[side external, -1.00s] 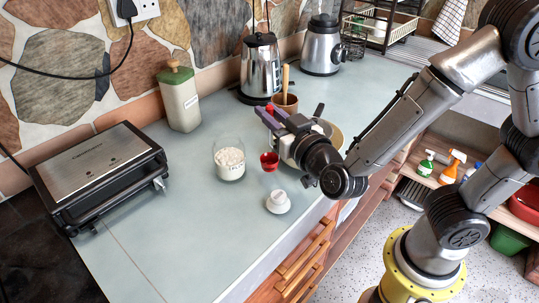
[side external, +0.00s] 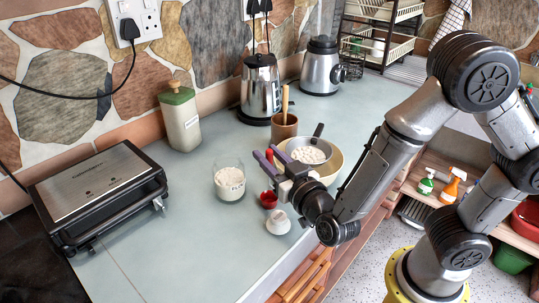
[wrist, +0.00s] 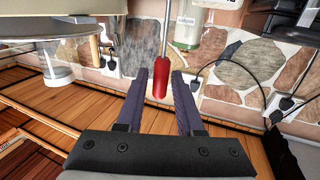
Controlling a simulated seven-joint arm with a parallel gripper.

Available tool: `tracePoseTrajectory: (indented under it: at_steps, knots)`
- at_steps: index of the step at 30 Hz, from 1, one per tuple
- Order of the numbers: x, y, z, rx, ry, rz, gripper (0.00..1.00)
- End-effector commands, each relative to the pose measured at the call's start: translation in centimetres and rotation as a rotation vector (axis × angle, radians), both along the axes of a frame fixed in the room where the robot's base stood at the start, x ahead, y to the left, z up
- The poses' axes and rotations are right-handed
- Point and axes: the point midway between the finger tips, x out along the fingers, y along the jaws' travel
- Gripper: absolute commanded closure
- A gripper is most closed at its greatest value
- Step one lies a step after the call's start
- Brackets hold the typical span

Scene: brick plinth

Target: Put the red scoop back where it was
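The red scoop has a small red bowl (side external: 268,199), a thin shaft and a red handle, and it hangs upright with its bowl down. My gripper (side external: 266,157) has its two purple fingers on either side of the handle. In the wrist view, which is upside down, the red handle (wrist: 160,84) sits between the fingertips and the shaft runs out of the top edge. The bowl is out of the wrist view. In the side view it is just right of the glass flour jar (side external: 229,182); I cannot tell whether it touches the counter.
A sieve (side external: 309,152) of white powder rests over a cream bowl (side external: 338,160) behind my gripper. A brown crock (side external: 283,131) stands behind. A black grill (side external: 97,190) is at left. The front-left counter is clear.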

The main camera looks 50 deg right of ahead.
Motion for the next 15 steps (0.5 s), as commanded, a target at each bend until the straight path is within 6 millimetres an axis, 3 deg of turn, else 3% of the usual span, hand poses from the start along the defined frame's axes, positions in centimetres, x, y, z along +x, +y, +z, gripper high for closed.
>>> tracePoseTrajectory:
  at_steps: [15]
  knots:
    - [-0.69, 0.35, 0.31, -0.001, 0.0, 0.005, 0.5]
